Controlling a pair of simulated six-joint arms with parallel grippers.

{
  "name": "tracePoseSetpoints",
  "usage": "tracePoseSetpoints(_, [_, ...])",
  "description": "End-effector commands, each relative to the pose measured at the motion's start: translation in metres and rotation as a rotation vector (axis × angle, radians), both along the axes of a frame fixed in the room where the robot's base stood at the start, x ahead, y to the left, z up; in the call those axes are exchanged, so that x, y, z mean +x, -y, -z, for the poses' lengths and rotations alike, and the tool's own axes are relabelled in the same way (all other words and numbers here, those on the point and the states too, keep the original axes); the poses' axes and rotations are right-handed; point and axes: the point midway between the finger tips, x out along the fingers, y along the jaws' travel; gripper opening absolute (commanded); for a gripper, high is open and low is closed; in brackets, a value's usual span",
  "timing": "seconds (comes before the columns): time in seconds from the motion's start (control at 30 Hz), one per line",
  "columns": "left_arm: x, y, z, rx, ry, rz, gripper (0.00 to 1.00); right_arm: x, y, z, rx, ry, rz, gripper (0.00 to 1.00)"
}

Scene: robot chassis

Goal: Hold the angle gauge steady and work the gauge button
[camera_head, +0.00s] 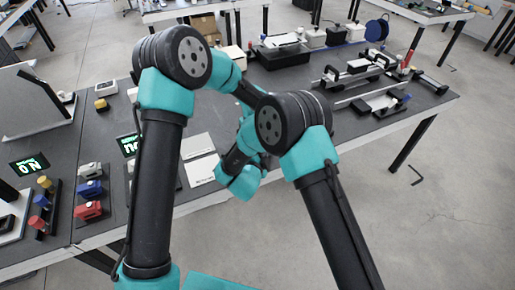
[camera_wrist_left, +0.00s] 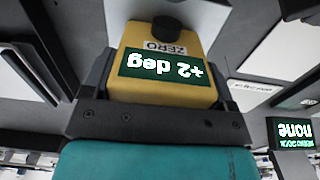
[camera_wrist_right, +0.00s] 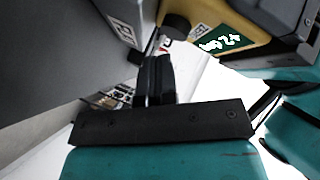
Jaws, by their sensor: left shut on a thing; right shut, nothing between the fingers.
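The yellow angle gauge (camera_wrist_left: 165,62) fills the top middle of the left wrist view, its display reading "+2 deg" upside down. My left gripper (camera_wrist_left: 163,75) is shut on it. The black round gauge button (camera_wrist_left: 168,23) sits beside the ZERO label. In the right wrist view the gauge (camera_wrist_right: 228,18) is at the upper right, with the button (camera_wrist_right: 176,26) on its near side. My right gripper (camera_wrist_right: 157,62) is shut and empty, its fingertips close to the button; I cannot tell whether they touch. In the head view my arms hide both grippers and the gauge.
The dark table (camera_head: 205,118) carries a small lit display (camera_head: 29,163), blue and red clamp-like parts (camera_head: 90,190) at left, and white sheets (camera_head: 197,146) in the middle. Black-handled tools (camera_head: 352,72) and a blue reel (camera_head: 377,30) are at the right and back. Another display (camera_wrist_left: 295,131) reads "none".

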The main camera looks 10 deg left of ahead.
Motion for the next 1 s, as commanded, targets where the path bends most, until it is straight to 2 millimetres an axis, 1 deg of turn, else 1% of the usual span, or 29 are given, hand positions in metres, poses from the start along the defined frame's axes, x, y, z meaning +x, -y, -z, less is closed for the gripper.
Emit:
tracePoseSetpoints(0.03, [-0.0020,-0.0002,0.0036,0.000,-0.008,0.000,0.46,0.0000,0.0000,0.0000,0.000,0.000,0.000,0.00])
tracePoseSetpoints(0.67, [-0.0018,-0.0002,0.0034,0.001,-0.007,0.000,0.46,0.0001,-0.0001,0.0001,0.000,0.000,0.000,0.00])
tracePoseSetpoints(1.0, [-0.0017,-0.0003,0.0033,0.001,-0.007,0.000,0.46,0.0065,-0.0050,0.0003,0.000,0.000,0.000,0.00])
